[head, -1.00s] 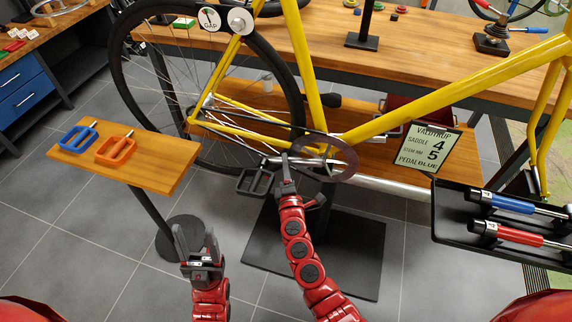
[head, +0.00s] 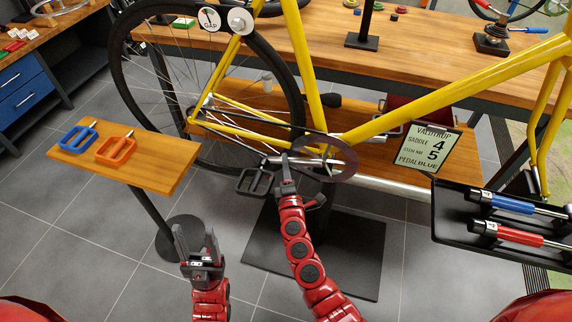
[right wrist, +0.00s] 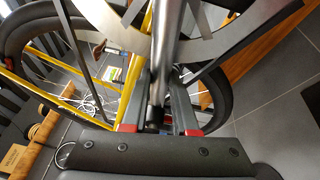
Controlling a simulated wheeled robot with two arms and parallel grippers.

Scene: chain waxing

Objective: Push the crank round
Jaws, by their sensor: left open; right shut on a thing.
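The silver crank (head: 311,161) runs roughly level in the head view, from the dark chainring (head: 345,150) leftward to a black pedal (head: 254,182). My right gripper (head: 286,163) is shut on the crank between the pedal and the chainring, covering part of it. In the right wrist view the crank (right wrist: 166,50) passes down between the two fingers of my right gripper (right wrist: 158,115). My left gripper (head: 196,240) is open and empty, over the floor at lower left, apart from the bike.
The yellow bike frame (head: 452,80) stands before a wooden bench (head: 420,40). A black tray (head: 450,224) with screwdriver-like tools is at right. A sign (head: 425,150) hangs by the frame.

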